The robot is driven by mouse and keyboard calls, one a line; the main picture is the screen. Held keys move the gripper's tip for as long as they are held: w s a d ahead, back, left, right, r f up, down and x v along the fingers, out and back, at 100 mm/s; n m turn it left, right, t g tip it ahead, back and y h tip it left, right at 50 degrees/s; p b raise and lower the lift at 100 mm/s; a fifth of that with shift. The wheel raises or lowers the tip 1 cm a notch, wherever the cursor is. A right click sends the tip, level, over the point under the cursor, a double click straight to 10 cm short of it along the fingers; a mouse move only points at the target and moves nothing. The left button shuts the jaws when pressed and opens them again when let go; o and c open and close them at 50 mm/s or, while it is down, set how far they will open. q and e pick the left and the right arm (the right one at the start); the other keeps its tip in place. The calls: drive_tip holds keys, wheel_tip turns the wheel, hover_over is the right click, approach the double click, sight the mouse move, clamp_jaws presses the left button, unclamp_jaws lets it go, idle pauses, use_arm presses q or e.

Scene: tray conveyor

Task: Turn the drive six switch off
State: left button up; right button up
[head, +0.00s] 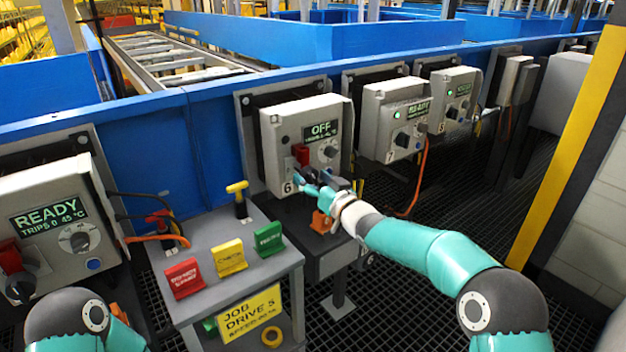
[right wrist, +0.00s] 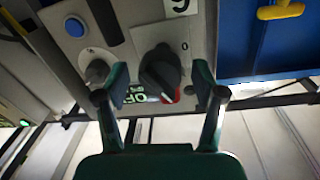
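The drive six box (head: 270,135) is a grey cabinet marked 6, and its display (head: 320,131) reads OFF. Its black rotary switch, with red on it, shows in the right wrist view (right wrist: 160,72); a 0 is printed near it. In the head view its red part (head: 301,153) shows, the rest partly hidden by my gripper. My right gripper (head: 320,184) is at the box's lower front. In the right wrist view its fingers (right wrist: 161,85) are apart, one on each side of the switch, with gaps visible. My left gripper is out of view.
A grey stand (head: 215,238) holds red, yellow and green tags and a yellow JOB DRIVE 6 sign (head: 250,314). Box 7 (head: 395,120) stands to the right with an orange cable. A READY box (head: 50,215) is at left. Blue conveyor frame (head: 160,140) runs behind.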

drive_tip(key=c, duration=1)
drive_tip(key=shift+o, duration=0.2)
drive_tip(key=shift+d, duration=0.1)
drive_tip(key=shift+f+n+b, duration=0.2)
drive_tip(key=shift+n+b, duration=0.9)
drive_tip(key=shift+b, duration=0.1)
drive_tip(key=shift+n+b, duration=1.05)
drive_tip(key=shift+n, duration=0.15)
drive_tip(key=n+b, duration=0.2)
drive_tip(key=n, duration=0.2)
drive_tip(key=shift+w+n+y, duration=0.1)
drive_tip(key=shift+n+y, duration=0.2)
drive_tip(key=shift+n+b, duration=0.85)
drive_tip(key=shift+n, duration=0.85)
drive_tip(key=o, duration=1.1)
